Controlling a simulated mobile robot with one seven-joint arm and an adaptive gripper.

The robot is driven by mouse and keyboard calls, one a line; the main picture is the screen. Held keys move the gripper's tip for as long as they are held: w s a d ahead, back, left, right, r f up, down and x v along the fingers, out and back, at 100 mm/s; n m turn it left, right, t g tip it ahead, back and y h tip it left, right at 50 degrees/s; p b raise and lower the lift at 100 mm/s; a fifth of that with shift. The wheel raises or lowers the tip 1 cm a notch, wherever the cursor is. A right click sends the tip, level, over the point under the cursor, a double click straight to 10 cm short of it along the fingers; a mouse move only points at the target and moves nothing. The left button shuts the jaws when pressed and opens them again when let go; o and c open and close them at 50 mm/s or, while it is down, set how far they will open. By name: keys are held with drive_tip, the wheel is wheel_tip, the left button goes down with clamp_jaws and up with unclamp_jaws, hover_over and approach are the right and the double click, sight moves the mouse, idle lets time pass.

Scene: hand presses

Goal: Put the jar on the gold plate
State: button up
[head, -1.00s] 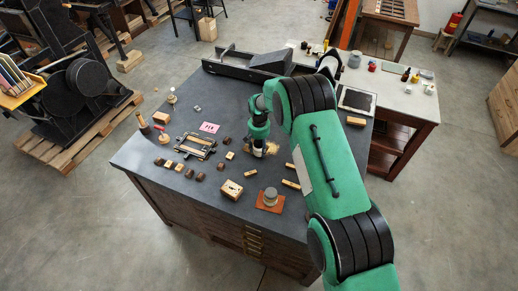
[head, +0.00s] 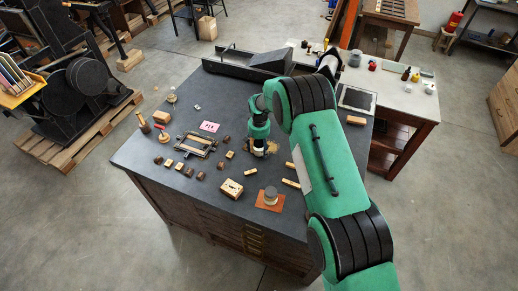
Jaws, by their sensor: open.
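A small grey cylinder with a lid-like top (head: 270,193), perhaps the jar, stands upright on an orange-brown square pad (head: 263,206) near the front edge of the dark table. My gripper (head: 259,152) points down low over the middle of the table, behind and a little left of this cylinder and apart from it. It is open; its fingers are small and dark here. A gold-tan patch (head: 273,147) shows just right of the gripper. I cannot tell if it is the gold plate, as the gripper partly hides it.
A wooden block with holes (head: 231,188) lies left of the pad. Small dark and wooden blocks, a framed tray (head: 196,144) and a pink card (head: 209,127) lie left of my gripper. A black press bed (head: 235,66) fills the back edge.

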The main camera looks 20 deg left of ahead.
drive_tip(key=shift+r, duration=0.15)
drive_tip(key=shift+r+b, duration=0.9)
drive_tip(key=shift+r, duration=5.05)
drive_tip(key=shift+r, duration=0.1)
